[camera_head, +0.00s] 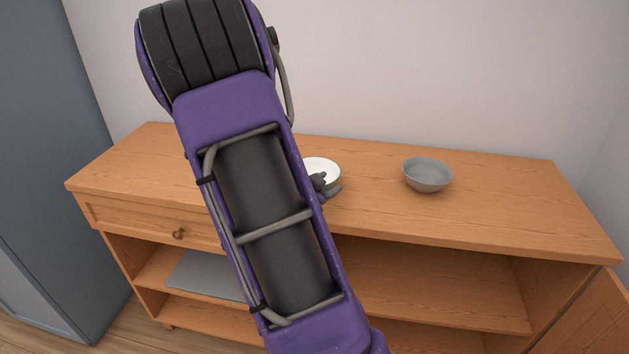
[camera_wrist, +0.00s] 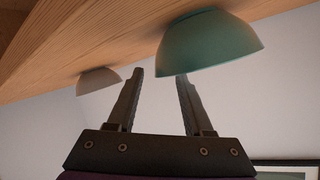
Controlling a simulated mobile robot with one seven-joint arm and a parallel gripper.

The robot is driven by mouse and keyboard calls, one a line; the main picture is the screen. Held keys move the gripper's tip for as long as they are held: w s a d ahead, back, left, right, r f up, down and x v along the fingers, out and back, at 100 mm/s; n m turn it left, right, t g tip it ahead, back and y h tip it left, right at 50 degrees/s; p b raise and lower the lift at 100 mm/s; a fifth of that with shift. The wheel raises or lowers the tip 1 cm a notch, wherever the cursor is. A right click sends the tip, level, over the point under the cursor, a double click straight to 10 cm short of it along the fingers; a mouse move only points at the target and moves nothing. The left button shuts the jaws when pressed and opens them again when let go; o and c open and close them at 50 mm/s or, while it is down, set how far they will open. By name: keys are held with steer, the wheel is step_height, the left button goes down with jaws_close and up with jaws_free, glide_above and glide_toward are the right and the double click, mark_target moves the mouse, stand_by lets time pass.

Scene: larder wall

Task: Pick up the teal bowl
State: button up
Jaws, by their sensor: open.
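The teal bowl (camera_wrist: 208,45) shows upside down in the wrist view, its foot on the wooden top. In the head view, the bowl beside my gripper, with a white inside (camera_head: 320,167), appears to be the same one; my arm hides its left part. My gripper (camera_wrist: 160,76) is open with nothing between its fingers. In the wrist view the right finger's end meets the bowl's rim and seems hidden behind it; the left finger stands clear of the bowl. In the head view my gripper (camera_head: 325,184) overlaps the bowl's right front side. I cannot tell whether they touch.
A grey bowl (camera_head: 428,175) stands to the right on the sideboard (camera_head: 490,215); it shows pale in the wrist view (camera_wrist: 98,80). Bare wood lies between the bowls. The wall is close behind. A cabinet door (camera_head: 585,318) stands open at lower right.

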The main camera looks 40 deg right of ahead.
mark_target(331, 182)
steer(key=x, duration=0.3)
steer(key=shift+w+d+f, duration=0.15)
steer(key=shift+d, duration=0.15)
jaws_close()
stand_by(1.2)
